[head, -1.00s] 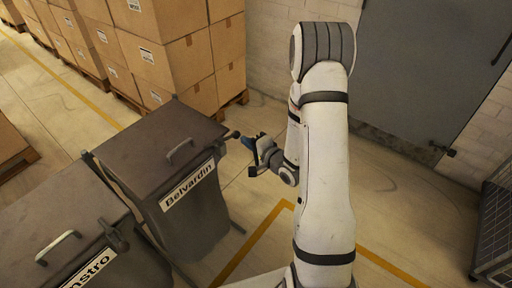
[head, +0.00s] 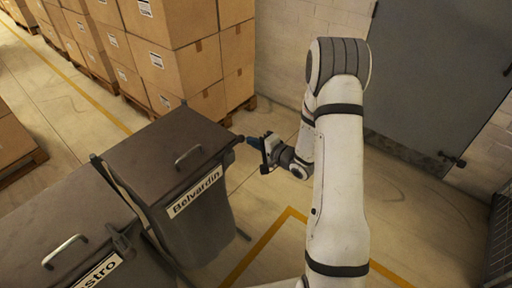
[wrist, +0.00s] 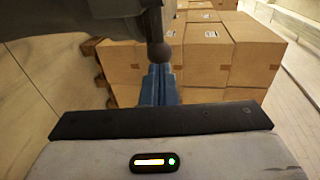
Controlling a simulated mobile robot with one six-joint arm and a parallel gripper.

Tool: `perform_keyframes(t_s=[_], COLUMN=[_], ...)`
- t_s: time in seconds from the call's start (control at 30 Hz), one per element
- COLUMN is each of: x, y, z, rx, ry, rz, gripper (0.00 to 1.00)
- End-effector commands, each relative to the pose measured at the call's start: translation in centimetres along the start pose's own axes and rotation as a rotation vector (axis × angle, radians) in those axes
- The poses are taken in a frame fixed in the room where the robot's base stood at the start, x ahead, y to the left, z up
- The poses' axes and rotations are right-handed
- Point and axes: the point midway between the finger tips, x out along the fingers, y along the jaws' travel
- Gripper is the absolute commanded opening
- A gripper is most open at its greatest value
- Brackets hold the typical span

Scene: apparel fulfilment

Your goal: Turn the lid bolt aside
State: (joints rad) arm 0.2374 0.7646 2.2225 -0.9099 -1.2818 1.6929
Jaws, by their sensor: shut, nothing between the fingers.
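The dark grey bin labelled Belvardin (head: 195,226) has its lid (head: 150,150) down, with a metal handle on top. A dark bolt with a round knob (head: 239,138) sticks out at the lid's right corner. In the wrist view the bolt's rod (wrist: 154,22) comes down from the top and ends in a brown ball (wrist: 160,53). My gripper (head: 249,141) is beside the knob, on its right. Its blue fingers (wrist: 159,72) are closed together with nothing between them. Their tips appear right at the ball; I cannot tell whether they touch it.
A second dark bin (head: 70,222) with its own handle stands at the lower left, close against the first. Stacked cartons (head: 180,60) on pallets stand behind. A grey door (head: 430,80) is in the wall at the right. The floor right of the bin is clear.

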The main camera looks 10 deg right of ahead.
Motion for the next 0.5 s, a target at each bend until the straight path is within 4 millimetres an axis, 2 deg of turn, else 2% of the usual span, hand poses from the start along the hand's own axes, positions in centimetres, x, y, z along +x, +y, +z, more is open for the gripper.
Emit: perform_keyframes(t_s=[0.13,0.5], x=[0.74,0.66], y=[-0.08,-0.20], z=[-0.17,0.16], rx=[0.001,0.000], ry=[-0.004,-0.013], rz=[0.001,0.001], gripper=[0.00,0.00])
